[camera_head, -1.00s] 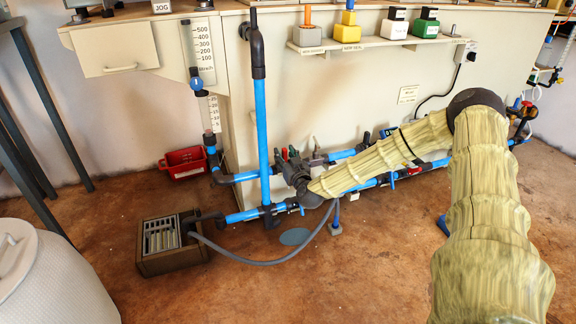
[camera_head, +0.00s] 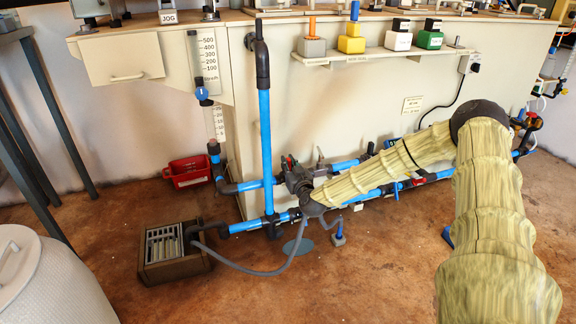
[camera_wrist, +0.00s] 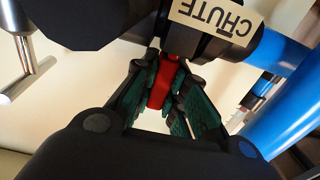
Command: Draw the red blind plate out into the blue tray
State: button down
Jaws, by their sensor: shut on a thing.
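My gripper (camera_wrist: 163,95) is shut on a narrow red piece (camera_wrist: 160,88), which looks like the red blind plate's grip, in the wrist view. Its green-padded fingers press on both sides of it. The rest of the plate is hidden by the black fitting beyond, under a label reading CHUTE (camera_wrist: 215,20).
Blue pipes (camera_head: 266,150) stand and run close around the fitting. A red bin (camera_head: 190,170) stands against the wall. A grated drain box (camera_head: 172,250) with a grey hose (camera_head: 245,268) is at lower left. The floor in front is mostly clear.

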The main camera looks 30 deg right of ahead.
jog(key=shift+r+p, duration=0.75)
jog(key=shift+p, duration=0.1)
dwell(0.6)
jog(key=shift+r+p, duration=2.35)
jog(key=shift+r, duration=0.1)
